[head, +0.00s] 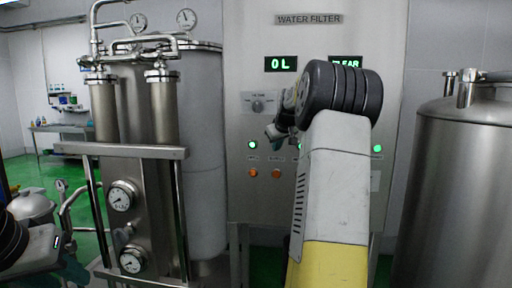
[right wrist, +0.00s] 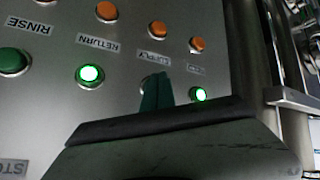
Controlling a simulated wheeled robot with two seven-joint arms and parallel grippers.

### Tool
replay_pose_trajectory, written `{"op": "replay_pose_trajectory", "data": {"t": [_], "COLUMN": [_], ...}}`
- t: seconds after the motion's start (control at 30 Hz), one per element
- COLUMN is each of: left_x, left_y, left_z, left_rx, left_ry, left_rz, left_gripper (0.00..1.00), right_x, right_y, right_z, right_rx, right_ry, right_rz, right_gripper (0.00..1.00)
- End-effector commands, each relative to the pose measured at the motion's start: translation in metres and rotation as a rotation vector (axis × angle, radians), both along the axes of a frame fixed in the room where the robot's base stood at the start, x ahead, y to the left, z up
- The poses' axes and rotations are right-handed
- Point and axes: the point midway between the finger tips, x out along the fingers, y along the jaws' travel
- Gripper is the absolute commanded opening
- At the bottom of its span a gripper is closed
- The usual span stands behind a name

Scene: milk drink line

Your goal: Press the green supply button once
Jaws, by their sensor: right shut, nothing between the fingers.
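The green supply button (right wrist: 146,81) is in the right wrist view, below the SUPPLY label (right wrist: 143,52). Only part of its rim shows; my right gripper (right wrist: 157,92) covers the rest, and its light cannot be seen. The right gripper is shut and empty, with its dark green fingertips in front of the button. I cannot tell whether they touch it. In the head view the right gripper (head: 275,134) is at the panel, just below the dial, and hides the supply button there. My left gripper (head: 68,262) is low at the left edge, partly cut off, its jaws unclear.
The control panel (head: 243,215) has lit green buttons on either side, return (right wrist: 90,75) and another (right wrist: 200,95), plus a dark green rinse button (right wrist: 14,62). Orange buttons (right wrist: 158,28) form a parallel row. Steel filter columns (head: 200,150) stand left, a steel tank (head: 460,190) right.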

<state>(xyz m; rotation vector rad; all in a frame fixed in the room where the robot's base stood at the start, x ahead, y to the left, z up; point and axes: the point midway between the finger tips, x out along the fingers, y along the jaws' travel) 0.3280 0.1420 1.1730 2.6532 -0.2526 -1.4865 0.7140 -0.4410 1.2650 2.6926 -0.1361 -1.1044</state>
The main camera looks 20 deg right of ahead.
Motion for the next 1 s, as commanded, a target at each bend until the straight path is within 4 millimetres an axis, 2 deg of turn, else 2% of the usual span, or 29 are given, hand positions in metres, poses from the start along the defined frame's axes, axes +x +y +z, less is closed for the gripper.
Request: {"op": "replay_pose_trajectory", "data": {"t": [1.0], "left_x": [0.0], "left_y": [0.0], "left_z": [0.0], "left_rx": [0.0], "left_ry": [0.0], "left_rz": [0.0], "left_gripper": [0.36], "right_x": [0.0074], "right_y": [-0.0044], "right_z": [0.0], "right_rx": [0.0], "right_ry": [0.0], "right_rz": [0.0], "right_gripper": [0.0]}}
